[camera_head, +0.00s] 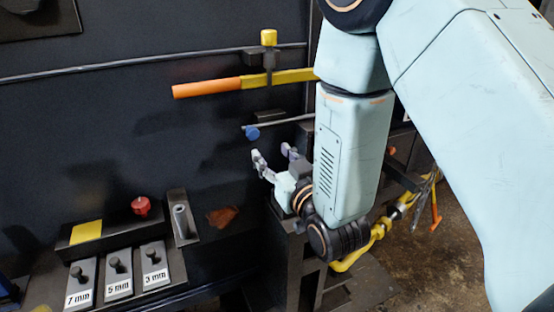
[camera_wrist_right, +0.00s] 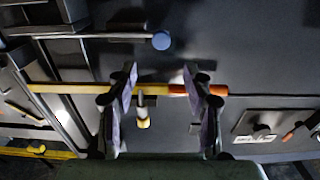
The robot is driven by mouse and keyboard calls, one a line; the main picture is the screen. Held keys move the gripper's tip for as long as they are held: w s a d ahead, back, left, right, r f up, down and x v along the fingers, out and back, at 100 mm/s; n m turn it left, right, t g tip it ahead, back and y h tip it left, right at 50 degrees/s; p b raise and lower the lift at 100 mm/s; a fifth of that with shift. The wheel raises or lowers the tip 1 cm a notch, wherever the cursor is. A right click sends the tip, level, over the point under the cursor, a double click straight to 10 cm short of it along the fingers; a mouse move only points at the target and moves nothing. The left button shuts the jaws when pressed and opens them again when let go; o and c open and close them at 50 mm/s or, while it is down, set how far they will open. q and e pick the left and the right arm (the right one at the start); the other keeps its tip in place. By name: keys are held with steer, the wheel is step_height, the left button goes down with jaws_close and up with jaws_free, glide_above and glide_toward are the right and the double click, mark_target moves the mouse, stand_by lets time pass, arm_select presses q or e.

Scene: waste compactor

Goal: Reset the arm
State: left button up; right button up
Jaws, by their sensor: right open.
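My right arm comes in from the upper right in the head view and hangs down in front of the dark machine. My right gripper (camera_head: 272,157) is at its end, open and empty, with its fingers toward the machine wall. In the right wrist view the two fingers (camera_wrist_right: 165,80) stand wide apart, with bare wall and part of a lever seen between them. Nothing is held. My left gripper is not in view.
A lever with an orange grip (camera_head: 205,89) and yellow bar is above the gripper, near a blue knob (camera_head: 252,133). A red button (camera_head: 141,206), a yellow plate (camera_head: 86,232) and labelled switches (camera_head: 118,277) are at lower left. A yellow pipe (camera_head: 358,256) runs behind my arm.

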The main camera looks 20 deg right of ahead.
steer(key=shift+s, duration=0.7)
steer(key=shift+w, duration=0.1)
steer(key=s+d+f+g+b, duration=0.1)
steer(key=s+f+g, duration=0.3)
steer(key=f, duration=0.5)
steer(key=s+f+g+b, duration=0.25)
steer(key=s+f, duration=0.25)
steer(key=f, duration=0.4)
steer(key=s+d+f+g+b, duration=0.1)
steer(key=s+f+g, duration=0.3)
steer(key=f, duration=0.5)
steer(key=s+f+g+b, duration=0.3)
steer(key=s+f, duration=0.5)
steer(key=s, duration=0.3)
steer(key=s+f+g+b, duration=0.3)
steer(key=s+f+g, duration=0.1)
steer(key=s+f, duration=0.5)
steer(key=shift+s+m+h, duration=0.3)
steer(key=shift+s+m, duration=0.1)
steer(key=shift+s, duration=0.55)
steer(key=shift+a+f+g, duration=0.1)
steer(key=shift+g, duration=0.15)
steer(key=shift+w, duration=0.1)
